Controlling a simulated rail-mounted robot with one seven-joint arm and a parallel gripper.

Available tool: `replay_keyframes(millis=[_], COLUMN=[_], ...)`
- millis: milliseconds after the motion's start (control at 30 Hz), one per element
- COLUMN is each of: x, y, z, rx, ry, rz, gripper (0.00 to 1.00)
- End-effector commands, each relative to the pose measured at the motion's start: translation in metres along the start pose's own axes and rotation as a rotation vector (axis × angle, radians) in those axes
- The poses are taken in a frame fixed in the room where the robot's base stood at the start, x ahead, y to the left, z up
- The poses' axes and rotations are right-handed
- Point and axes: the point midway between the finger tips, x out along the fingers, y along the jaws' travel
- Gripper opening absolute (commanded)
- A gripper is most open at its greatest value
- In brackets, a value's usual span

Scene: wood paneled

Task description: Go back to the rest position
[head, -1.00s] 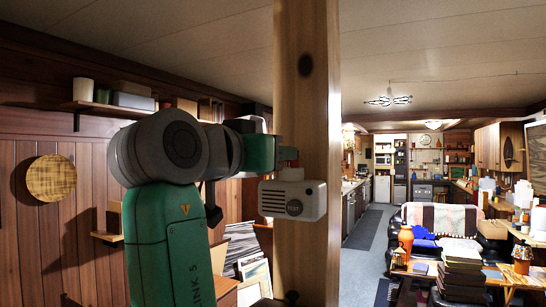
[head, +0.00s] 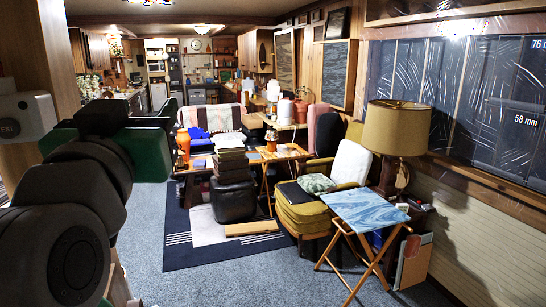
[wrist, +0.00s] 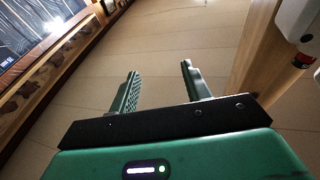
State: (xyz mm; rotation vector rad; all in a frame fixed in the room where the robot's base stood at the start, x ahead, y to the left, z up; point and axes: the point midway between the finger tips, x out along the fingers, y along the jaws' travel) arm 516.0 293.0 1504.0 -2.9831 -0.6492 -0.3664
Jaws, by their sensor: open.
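My gripper (wrist: 158,88) shows in the wrist view with its two green fingers spread apart and nothing between them. Behind the fingers is the beige panelled ceiling (wrist: 160,40), so the gripper points upward. In the head view my arm fills the left edge, in front of a wooden post; the fingers cannot be made out there.
The wooden post (wrist: 258,50) stands close to the right of my gripper, with a white box (wrist: 300,22) on it. In the head view a blue folding table (head: 366,210), a lamp (head: 398,130) and a yellow armchair (head: 305,212) stand right. Grey carpet (head: 225,270) is clear in front.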

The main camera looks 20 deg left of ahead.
Motion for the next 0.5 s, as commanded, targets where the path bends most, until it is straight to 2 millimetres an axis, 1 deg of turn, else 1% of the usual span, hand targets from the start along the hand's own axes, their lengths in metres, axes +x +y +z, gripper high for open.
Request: replay_keyframes(millis=[33, 67, 100, 167, 200, 300, 333, 400, 500], x=[-0.015, -0.027, -0.045, -0.076, -0.098, -0.147, -0.159, -0.18, -0.196], y=[0.046, 0.071, 0.102, 0.143, 0.166, 0.205, 0.213, 0.225, 0.232], z=[0.008, 0.011, 0.014, 0.015, 0.014, 0.01, 0.008, 0.005, 0.003], rx=[-0.011, -0.02, -0.034, -0.058, -0.077, -0.121, -0.133, -0.156, -0.172], ry=[0.043, 0.074, 0.114, 0.173, 0.21, 0.284, 0.302, 0.331, 0.355], rz=[0.055, 0.085, 0.127, 0.187, 0.225, 0.303, 0.321, 0.353, 0.374], gripper=[0.48, 0.48, 0.48, 0.48, 0.48, 0.48, 0.48, 0.48, 0.48])
